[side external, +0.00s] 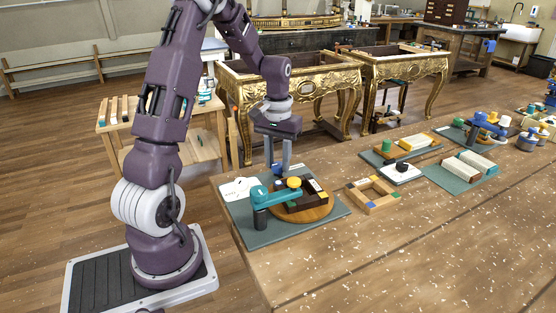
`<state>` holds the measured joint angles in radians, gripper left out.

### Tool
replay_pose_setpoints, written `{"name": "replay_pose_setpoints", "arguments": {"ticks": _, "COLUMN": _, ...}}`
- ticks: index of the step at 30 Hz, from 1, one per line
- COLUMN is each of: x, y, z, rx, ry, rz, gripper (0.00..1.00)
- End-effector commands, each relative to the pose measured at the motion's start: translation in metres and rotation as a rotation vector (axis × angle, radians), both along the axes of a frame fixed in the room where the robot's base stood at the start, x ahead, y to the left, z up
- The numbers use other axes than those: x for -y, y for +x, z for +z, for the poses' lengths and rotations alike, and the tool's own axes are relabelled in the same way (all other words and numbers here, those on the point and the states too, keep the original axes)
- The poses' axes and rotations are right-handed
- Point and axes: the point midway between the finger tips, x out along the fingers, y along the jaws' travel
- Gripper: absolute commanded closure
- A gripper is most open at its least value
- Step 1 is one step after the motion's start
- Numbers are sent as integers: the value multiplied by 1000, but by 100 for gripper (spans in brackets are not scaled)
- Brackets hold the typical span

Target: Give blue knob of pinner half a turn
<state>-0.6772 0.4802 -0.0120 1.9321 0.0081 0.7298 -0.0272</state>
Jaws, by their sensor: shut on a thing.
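The pinner (282,191) is a teal arm on a dark post, reaching over a dark frame on a round wooden board, with a yellow knob (293,183) on top. My gripper (278,170) points straight down at the back of the pinner. Its two grey fingers are closed around a small dark blue knob (278,169) at their tips, mostly hidden by the fingers. Which way the knob is turned cannot be seen.
A dark green mat (245,233) lies under the pinner, with a white card (238,188) at its left. To the right are a wooden frame (372,205), a white box with a black knob (401,173) and another teal mat (447,182). The front of the bench is clear.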

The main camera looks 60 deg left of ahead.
Motion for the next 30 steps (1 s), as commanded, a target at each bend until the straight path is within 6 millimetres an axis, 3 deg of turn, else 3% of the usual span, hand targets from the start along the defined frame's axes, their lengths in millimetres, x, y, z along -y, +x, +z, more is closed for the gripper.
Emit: {"name": "replay_pose_setpoints", "arguments": {"ticks": 30, "x": -1, "y": 1, "z": 1, "rx": 3, "ry": 3, "rz": -963, "gripper": 100}}
